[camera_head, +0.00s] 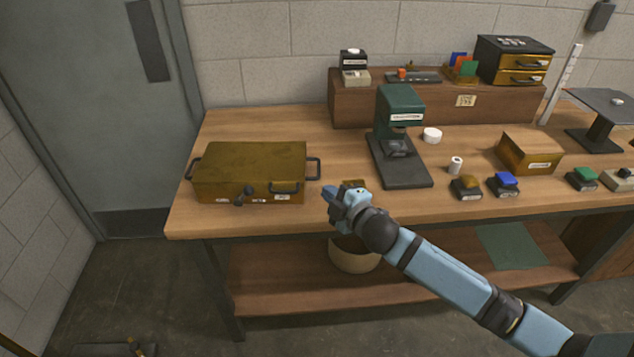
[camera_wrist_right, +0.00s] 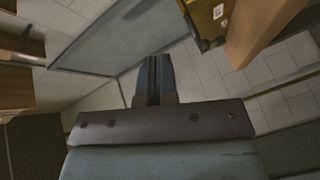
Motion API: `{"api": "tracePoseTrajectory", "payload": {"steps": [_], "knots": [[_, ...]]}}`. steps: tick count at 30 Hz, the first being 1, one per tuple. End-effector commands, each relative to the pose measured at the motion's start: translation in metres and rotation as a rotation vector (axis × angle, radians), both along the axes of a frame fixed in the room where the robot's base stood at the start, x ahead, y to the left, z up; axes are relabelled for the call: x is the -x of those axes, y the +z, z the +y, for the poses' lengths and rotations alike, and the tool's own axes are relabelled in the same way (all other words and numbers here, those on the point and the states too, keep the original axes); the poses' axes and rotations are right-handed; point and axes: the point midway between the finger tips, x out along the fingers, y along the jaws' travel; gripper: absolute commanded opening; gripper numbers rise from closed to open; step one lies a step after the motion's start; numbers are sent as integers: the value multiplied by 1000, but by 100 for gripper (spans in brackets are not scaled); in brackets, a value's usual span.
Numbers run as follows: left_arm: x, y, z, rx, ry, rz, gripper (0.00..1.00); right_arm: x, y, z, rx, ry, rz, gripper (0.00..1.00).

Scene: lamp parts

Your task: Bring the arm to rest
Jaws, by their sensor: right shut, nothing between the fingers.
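My right arm, light blue with dark joints, reaches in from the lower right in the head view. Its gripper (camera_head: 333,193) is over the front edge of the workbench (camera_head: 190,226), just right of the brass-coloured box (camera_head: 250,165) with black handles. The gripper is shut and empty. In the right wrist view its two dark fingers (camera_wrist_right: 155,72) are together, with nothing between them. A small brassy item (camera_head: 353,183) on the bench is partly hidden behind the gripper. My left gripper is not in view.
A green press-like machine (camera_head: 401,105) stands behind and right of the gripper. Small blocks with brown (camera_head: 467,184) and blue (camera_head: 504,181) tops and an angular brass box (camera_head: 529,151) lie to its right. A round bin (camera_head: 352,258) sits on the lower shelf (camera_head: 270,290).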

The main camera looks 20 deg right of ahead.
Motion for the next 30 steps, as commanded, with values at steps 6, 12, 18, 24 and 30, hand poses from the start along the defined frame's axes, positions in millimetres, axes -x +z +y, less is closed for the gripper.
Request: {"api": "tracePoseTrajectory", "payload": {"steps": [6,12,18,24,30], "knots": [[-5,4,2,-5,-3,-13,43,27,0,-7,-1,1,0,0],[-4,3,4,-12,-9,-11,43,32,0,-8,-3,0,2,0],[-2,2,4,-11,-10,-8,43,63,-40,6,-159,-23,124,0],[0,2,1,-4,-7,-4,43,149,-119,33,-542,-135,415,0],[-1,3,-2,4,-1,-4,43,221,-166,48,-822,-268,618,0]]}}
